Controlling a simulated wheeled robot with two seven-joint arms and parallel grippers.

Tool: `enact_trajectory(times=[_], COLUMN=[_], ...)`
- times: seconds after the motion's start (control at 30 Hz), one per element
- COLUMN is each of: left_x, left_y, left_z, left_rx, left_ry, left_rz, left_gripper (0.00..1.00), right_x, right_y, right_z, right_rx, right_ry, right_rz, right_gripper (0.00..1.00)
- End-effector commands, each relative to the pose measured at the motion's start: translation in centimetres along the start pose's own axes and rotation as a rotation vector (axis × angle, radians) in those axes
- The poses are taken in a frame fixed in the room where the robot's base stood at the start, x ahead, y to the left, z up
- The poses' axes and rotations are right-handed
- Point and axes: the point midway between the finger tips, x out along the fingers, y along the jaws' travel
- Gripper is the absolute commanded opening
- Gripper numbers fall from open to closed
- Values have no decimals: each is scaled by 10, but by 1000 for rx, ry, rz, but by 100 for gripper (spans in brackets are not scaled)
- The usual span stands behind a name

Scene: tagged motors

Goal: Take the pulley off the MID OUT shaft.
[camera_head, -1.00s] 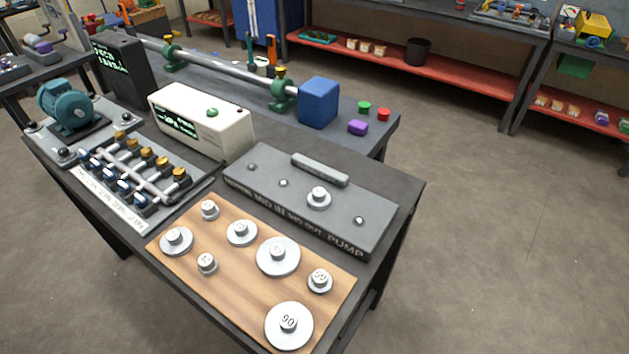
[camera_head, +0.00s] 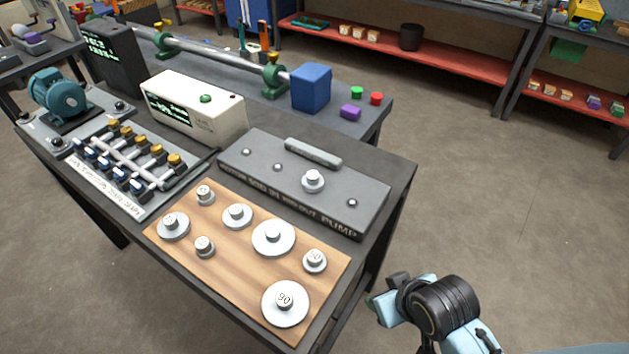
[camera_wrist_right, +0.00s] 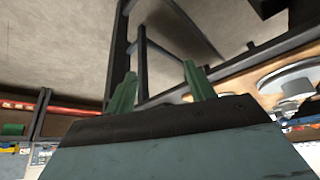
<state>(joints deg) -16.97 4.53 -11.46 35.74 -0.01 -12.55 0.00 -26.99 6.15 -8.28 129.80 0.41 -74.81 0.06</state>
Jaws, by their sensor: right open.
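A grey shaft block (camera_head: 265,193) stands on the dark bench with its labels along the front face, ending in PUMP. A small grey pulley (camera_head: 313,181) sits on its third shaft from the left, the MID OUT one. The other three shafts are bare short stubs. My right arm shows at the lower right of the head view, off the bench over the floor. In the right wrist view my right gripper (camera_wrist_right: 160,71) is open, its two green fingers apart with nothing between them. It is well away from the pulley. My left gripper is not in view.
A wooden board (camera_head: 210,281) with several numbered pulleys lies in front of the block. A grey bar (camera_head: 313,152) lies on the block behind the pulley. A cream display box (camera_head: 196,108) and a blue cube (camera_head: 311,87) stand behind. Floor right of the bench is clear.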

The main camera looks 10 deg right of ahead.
Motion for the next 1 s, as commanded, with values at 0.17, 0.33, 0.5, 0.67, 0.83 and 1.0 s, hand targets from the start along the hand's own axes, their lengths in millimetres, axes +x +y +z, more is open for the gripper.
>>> enact_trajectory(times=[0.17,0.33,0.5,0.67,0.83,1.0], left_x=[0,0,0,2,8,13], left_y=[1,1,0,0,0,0], left_z=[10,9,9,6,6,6], left_rx=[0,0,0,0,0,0], left_ry=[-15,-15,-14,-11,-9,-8], left_rz=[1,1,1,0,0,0], left_gripper=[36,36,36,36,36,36], right_x=[-5,-6,-10,-4,22,43], right_y=[-7,-13,-18,-21,-23,-24], right_z=[-92,-154,-200,-220,-241,-257], right_rx=[-7,-12,-17,-19,-18,-19], right_ry=[290,497,654,704,703,702], right_rz=[-19,-36,-49,-53,-53,-53], right_gripper=[54,54,54,54,54,54])
